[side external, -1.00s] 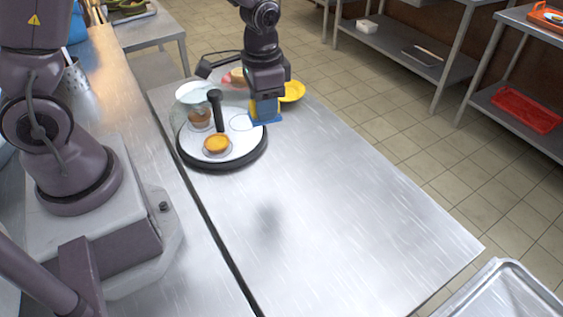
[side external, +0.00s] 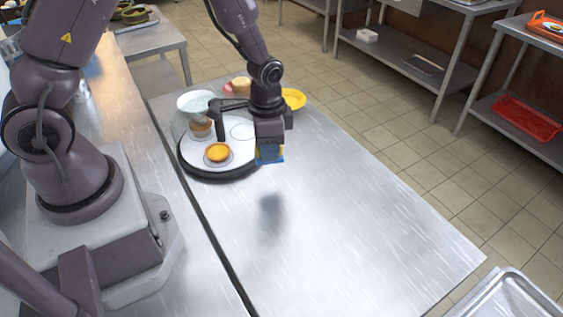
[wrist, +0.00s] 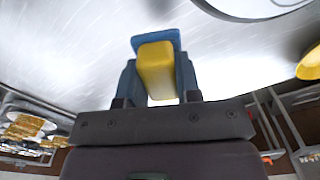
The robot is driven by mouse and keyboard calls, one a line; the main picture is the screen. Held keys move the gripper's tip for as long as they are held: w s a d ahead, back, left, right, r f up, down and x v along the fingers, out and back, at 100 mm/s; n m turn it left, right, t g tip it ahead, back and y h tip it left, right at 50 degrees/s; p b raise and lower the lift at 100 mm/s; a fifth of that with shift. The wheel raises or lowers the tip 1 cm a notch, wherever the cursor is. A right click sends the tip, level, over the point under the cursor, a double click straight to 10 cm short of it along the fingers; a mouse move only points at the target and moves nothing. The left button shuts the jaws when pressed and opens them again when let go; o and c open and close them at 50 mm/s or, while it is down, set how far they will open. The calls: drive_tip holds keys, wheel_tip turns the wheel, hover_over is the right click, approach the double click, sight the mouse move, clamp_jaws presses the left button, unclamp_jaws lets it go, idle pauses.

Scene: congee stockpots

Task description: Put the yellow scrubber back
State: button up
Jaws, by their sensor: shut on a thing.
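The yellow scrubber (wrist: 156,72) is a yellow block with a blue pad on its far end. My gripper (wrist: 158,88) is shut on it, with one blue finger on each side of the yellow block. In the side view, the scrubber (side external: 270,157) hangs below my gripper (side external: 269,147). It appears held above the steel table (side external: 340,220), with a dark shadow on the bare surface below. It shows to the right of the round black-rimmed white stand. My gripper hides most of the yellow part in the side view.
The round stand (side external: 215,175) holds an orange tart (side external: 218,153), a brown pastry (side external: 200,126) and a black upright post (side external: 220,122). A yellow bowl (side external: 293,98) sits behind my gripper. The table's front and right are clear. A metal tray (side external: 512,300) is at the lower right.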

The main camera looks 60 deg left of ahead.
sight(281, 174)
drive_tip(key=w+f, duration=0.3)
drive_tip(key=shift+a+f, duration=0.1)
drive_tip(key=shift+f, duration=0.2)
drive_tip(key=shift+w+f, duration=0.2)
drive_tip(key=shift+f, duration=1.45)
drive_tip(key=shift+f, duration=0.2)
drive_tip(key=o, duration=0.9)
drive_tip(key=shift+r, duration=0.1)
